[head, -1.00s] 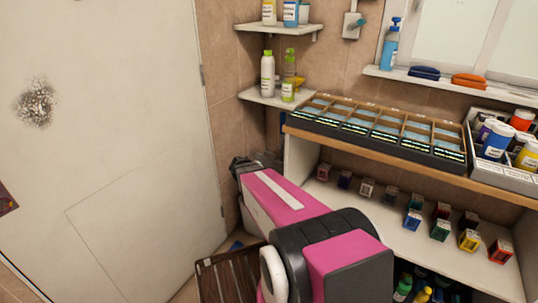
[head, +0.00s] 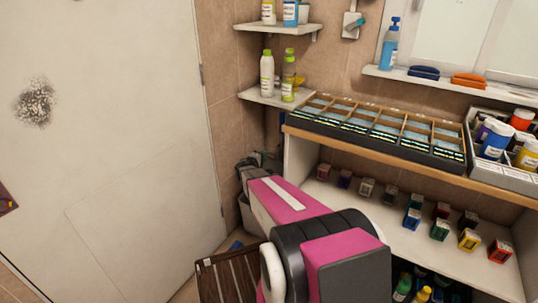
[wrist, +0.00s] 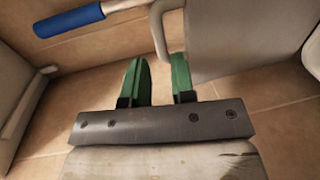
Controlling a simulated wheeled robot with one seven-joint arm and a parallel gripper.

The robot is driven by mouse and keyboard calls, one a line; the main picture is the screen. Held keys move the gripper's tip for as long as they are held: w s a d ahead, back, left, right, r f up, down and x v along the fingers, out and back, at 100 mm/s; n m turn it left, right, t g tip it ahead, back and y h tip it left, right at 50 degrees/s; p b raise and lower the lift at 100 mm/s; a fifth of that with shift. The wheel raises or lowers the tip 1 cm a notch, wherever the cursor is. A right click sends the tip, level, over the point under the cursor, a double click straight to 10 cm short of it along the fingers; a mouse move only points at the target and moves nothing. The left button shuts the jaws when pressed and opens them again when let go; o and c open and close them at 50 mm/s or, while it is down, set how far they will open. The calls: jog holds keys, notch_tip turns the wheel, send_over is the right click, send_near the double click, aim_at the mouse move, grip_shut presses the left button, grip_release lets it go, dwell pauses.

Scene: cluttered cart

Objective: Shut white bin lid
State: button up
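A pale bin (head: 247,214) with dark contents stands on the floor beside the wall in the head view, partly hidden behind my pink and black arm. In the wrist view, a flat pale grey panel (wrist: 250,40) with a curved light handle (wrist: 158,32) is ahead; I cannot tell whether it is the bin lid. My gripper (wrist: 160,65) has two green fingers spread apart. The lower end of the handle appears between the fingertips in the picture; whether they touch it is unclear. My gripper is hidden in the head view.
A blue-handled rod (wrist: 70,20) lies across the wrist view's upper left. Tiled floor (wrist: 70,95) shows around the fingers. A dark slatted wooden piece (head: 228,278), a shelf unit (head: 400,220) with small boxes and a white door (head: 110,120) surround my arm.

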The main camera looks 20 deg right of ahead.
jog(key=x, duration=0.6)
jog(key=shift+d, duration=0.1)
grip_shut()
